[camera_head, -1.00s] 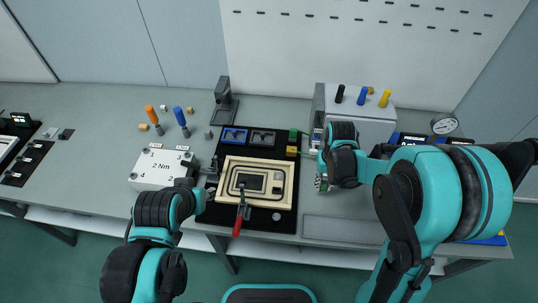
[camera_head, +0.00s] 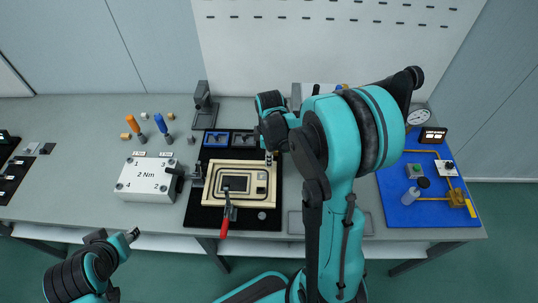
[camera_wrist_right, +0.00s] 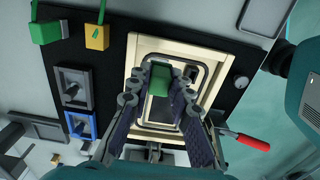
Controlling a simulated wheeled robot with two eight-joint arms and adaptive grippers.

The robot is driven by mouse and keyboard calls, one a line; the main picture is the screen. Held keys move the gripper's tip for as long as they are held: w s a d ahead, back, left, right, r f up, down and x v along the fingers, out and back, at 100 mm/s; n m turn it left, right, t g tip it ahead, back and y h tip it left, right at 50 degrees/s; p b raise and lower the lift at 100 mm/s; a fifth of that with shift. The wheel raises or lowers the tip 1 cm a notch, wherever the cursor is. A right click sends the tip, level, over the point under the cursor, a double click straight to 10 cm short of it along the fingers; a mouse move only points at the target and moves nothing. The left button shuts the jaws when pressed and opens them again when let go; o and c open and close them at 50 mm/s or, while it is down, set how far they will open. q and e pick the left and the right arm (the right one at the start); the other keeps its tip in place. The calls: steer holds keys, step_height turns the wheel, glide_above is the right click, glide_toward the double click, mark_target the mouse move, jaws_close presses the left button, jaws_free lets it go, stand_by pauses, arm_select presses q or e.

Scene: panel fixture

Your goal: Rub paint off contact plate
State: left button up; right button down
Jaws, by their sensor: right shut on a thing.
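My right gripper (camera_head: 270,152) is above the far right corner of the cream panel frame (camera_head: 211,198). In the right wrist view, my right gripper (camera_wrist_right: 160,88) is shut on a green block (camera_wrist_right: 161,78), held over the frame (camera_wrist_right: 185,52). I cannot tell whether the block touches anything. The frame lies on a black mat (camera_head: 275,218) and has a dark rectangular centre (camera_head: 236,183). A small grey square (camera_head: 261,190), perhaps the contact plate, shows right of that centre. Any paint is too small to tell. My left gripper (camera_head: 132,236) is low at the table's front edge, away from the frame.
A red-handled clamp (camera_head: 225,222) is at the frame's front. A white 2 Nm box (camera_head: 146,180) stands left. Blue and grey holders (camera_head: 216,138) sit behind the frame. Green (camera_wrist_right: 46,32) and yellow (camera_wrist_right: 97,38) blocks are on the mat. A blue board (camera_head: 405,212) lies right.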

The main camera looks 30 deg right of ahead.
steer(key=shift+d+f+b, duration=0.1)
steer(key=shift+f+b, duration=2.15)
steer(key=shift+f, duration=0.75)
steer(key=shift+f, duration=0.3)
steer(key=shift+r, duration=0.1)
